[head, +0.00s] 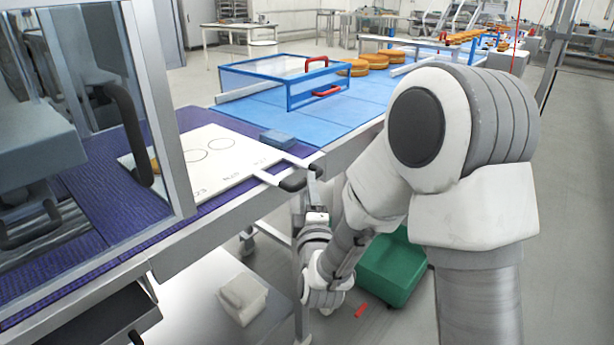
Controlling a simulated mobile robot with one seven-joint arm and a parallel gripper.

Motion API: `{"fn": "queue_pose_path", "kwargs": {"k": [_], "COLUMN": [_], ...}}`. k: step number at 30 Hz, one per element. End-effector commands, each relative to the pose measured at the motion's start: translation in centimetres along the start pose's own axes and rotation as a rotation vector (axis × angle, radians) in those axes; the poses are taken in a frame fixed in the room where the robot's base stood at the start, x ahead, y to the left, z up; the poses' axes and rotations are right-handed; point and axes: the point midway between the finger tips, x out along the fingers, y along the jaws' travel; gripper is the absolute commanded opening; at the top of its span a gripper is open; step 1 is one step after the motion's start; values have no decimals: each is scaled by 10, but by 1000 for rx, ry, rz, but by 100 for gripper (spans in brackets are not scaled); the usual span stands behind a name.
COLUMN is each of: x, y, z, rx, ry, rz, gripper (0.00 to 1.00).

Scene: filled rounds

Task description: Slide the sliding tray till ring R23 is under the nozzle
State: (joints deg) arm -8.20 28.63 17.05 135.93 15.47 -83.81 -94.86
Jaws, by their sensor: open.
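The sliding tray (235,165) is a white board with ring outlines and printed labels, lying on the purple surface at the left. Two rods with dark grips (293,180) stick out from its right end. A label ending in "23" (200,191) shows beside the machine's door frame; its ring is mostly hidden behind that frame. The nozzle cannot be made out. My gripper (314,192) is open at the dark grips, just past the table edge. I cannot tell whether its fingers touch a grip or stand around it.
A machine with a clear front (100,130) stands at the left. A blue block (277,139) lies behind the tray. A blue-framed clear box (283,80) and round brown items (368,61) are further back. A green bin (393,268) stands on the floor below.

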Motion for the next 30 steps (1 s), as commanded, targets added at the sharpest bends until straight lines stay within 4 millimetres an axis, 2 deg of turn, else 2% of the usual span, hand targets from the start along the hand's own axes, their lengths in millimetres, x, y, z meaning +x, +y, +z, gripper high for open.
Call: {"fn": "queue_pose_path", "kwargs": {"k": [3, 10, 15, 24, 26, 30], "x": [24, 56, 66, 68, 68, 68], "y": [0, 0, 0, 0, 0, 0], "z": [0, 0, 0, 0, 0, 0], "rx": [1, 1, 0, 0, 0, 0], "ry": [-1, -1, 1, 1, 1, 1], "rz": [3, 1, 0, -1, 0, 1], "gripper": [52, 52, 52, 52, 43, 17]}}
